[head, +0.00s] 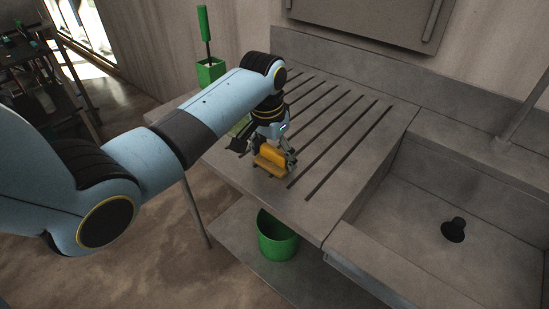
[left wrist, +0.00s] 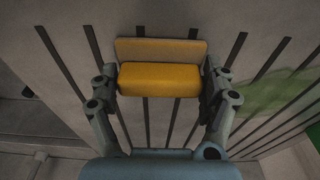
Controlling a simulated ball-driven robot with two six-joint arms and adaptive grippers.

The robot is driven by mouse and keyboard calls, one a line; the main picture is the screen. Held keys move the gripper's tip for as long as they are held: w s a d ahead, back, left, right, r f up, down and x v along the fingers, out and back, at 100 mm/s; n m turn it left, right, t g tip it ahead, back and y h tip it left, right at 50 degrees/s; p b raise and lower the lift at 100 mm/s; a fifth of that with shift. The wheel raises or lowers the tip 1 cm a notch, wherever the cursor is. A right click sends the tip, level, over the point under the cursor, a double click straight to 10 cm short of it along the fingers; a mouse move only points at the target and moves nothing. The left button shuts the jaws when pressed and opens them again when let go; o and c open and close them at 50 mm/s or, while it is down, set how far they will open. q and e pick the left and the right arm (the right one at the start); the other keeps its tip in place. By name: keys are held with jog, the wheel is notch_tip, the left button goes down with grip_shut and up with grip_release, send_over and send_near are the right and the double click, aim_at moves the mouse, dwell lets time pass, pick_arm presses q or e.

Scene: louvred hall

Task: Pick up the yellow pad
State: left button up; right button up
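The yellow pad (head: 271,155) is at the near left part of the ribbed draining board (head: 340,182), with a flat tan-orange part along one side. In the left wrist view the yellow pad (left wrist: 158,80) lies across the space between the fingers, and no clear gap shows at either end. My left gripper (head: 272,163) points down over it, its fingers shut on the two ends of the pad. Whether the pad touches the board or is slightly above it I cannot tell. My right gripper is in neither view.
A sink basin (head: 420,215) with a dark drain plug (head: 453,229) is at the right. A green bin (head: 277,238) stands below the board. A green holder (head: 209,72) with a green-handled brush (head: 204,25) stands behind. The board's right side is clear.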

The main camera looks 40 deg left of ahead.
aim_at(278, 149)
pick_arm(q)
jog(key=c, duration=0.6)
jog(key=shift+o, duration=0.2)
jog(key=shift+r, duration=0.1)
jog(key=shift+r, duration=0.25)
jog(key=r, duration=0.3)
jog(key=shift+d+r, duration=0.25)
jog(key=shift+r, duration=0.15)
jog(key=w+d+r+b, duration=0.1)
jog(key=w+d+r, duration=0.1)
jog(key=d+r, duration=0.4)
jog(key=d, duration=0.5)
jog(key=shift+r+b, duration=0.3)
jog(key=shift+b, duration=0.05)
